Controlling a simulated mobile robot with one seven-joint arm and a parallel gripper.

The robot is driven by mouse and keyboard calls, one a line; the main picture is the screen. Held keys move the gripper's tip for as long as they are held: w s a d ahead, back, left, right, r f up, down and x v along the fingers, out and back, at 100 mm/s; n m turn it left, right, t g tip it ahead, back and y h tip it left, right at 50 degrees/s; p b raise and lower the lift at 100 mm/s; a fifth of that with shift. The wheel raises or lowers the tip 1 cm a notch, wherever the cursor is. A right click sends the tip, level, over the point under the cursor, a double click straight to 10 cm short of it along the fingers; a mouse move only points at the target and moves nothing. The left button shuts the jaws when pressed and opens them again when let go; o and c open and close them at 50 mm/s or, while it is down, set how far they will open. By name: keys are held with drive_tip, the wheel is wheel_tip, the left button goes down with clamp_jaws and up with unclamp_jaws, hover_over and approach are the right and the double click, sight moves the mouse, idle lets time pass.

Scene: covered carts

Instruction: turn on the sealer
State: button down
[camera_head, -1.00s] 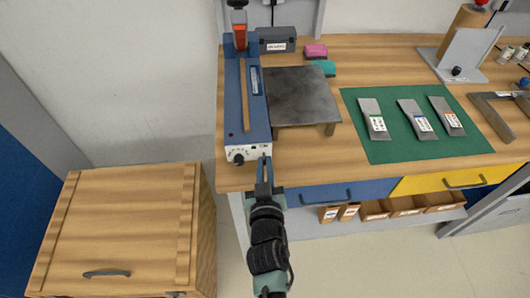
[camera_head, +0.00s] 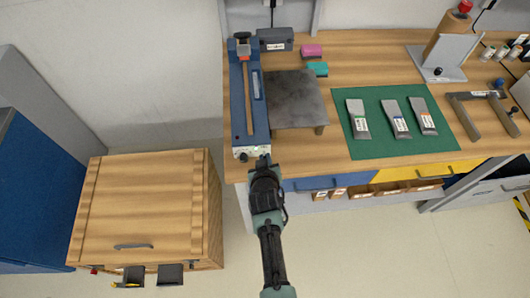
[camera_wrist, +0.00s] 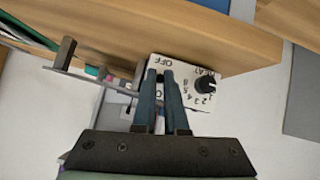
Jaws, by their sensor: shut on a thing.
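The sealer (camera_head: 236,100) is a long blue machine at the left end of the wooden workbench, with an orange-and-black handle at its far end. Its white front panel (camera_wrist: 188,70) has a black dial (camera_wrist: 205,84) with numbers and a HEAT label, and an OFF label. My gripper (camera_head: 263,161) is at the right part of that panel. In the wrist view my gripper (camera_wrist: 160,76) has its two fingers close together at the panel, beside the OFF label. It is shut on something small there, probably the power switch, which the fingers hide. The switch's position cannot be seen.
The workbench (camera_head: 370,48) carries a grey plate (camera_head: 295,97) right of the sealer and a green mat (camera_head: 405,147) with several packets. A wooden cabinet (camera_head: 145,200) stands left of the bench.

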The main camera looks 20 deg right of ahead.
drive_tip(key=shift+w+r+g+p, duration=0.15)
drive_tip(key=shift+r+g+p, duration=0.05)
drive_tip(key=shift+g+p, duration=0.6)
drive_tip(key=c, duration=1)
unclamp_jaws()
drive_tip(key=shift+o, duration=0.2)
drive_tip(key=shift+r, duration=0.1)
drive_tip(key=v, duration=1.2)
drive_tip(key=shift+s+r, duration=0.2)
drive_tip(key=shift+s, duration=0.25)
drive_tip(key=shift+d, duration=0.1)
